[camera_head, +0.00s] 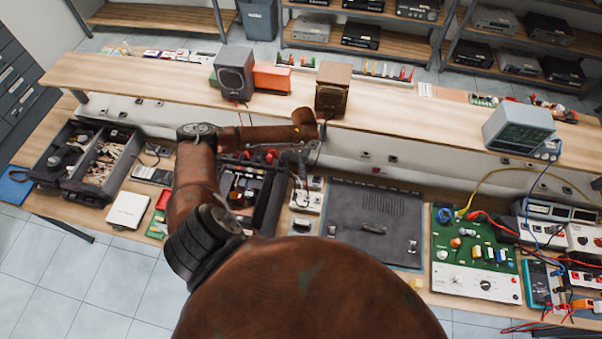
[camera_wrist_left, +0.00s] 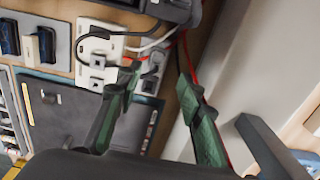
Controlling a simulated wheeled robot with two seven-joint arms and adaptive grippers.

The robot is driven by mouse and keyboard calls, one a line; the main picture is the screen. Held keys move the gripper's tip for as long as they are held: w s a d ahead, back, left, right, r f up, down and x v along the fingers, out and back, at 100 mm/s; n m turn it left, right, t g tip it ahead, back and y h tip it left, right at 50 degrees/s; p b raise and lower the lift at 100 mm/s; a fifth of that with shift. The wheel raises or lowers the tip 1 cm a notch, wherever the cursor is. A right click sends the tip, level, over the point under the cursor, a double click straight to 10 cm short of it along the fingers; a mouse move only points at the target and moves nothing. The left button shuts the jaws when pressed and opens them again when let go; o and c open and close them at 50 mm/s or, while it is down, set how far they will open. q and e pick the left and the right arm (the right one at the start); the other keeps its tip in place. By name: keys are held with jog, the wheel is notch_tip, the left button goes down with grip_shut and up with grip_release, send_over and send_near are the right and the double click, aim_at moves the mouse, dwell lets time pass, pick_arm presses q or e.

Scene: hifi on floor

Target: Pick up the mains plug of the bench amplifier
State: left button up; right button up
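In the left wrist view, my left gripper (camera_wrist_left: 160,72) is open, its two green fingers apart. Between and beyond its tips are a pale socket block (camera_wrist_left: 152,76) and red, black and white cables (camera_wrist_left: 150,42). I cannot tell the mains plug apart among them, and nothing is clearly held. In the head view, my left arm crosses the bench and ends near the back panel. Its gripper is small and partly hidden there, above pale socket boxes (camera_head: 306,201). I cannot single out the bench amplifier with certainty. My right gripper is not in view.
A dark flat mat (camera_head: 345,240) lies right of the socket boxes. A green circuit board (camera_head: 447,250) and wired instruments fill the right. An upper shelf (camera_head: 420,112) carries two speakers (camera_head: 234,74) and an oscilloscope (camera_head: 519,128). Parts trays (camera_head: 70,160) stand at left.

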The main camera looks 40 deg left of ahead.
aim_at(304, 175)
pick_arm(q)
jog(key=f, duration=0.2)
jog(key=f+p, duration=0.1)
jog(key=f, duration=0.4)
jog(key=shift+s+d+p, duration=0.1)
jog(key=shift+d+p, duration=0.15)
jog(key=shift+p, duration=0.15)
jog(key=shift+f, duration=0.3)
jog(key=shift+c, duration=0.2)
jog(key=c, duration=0.6)
grip_shut()
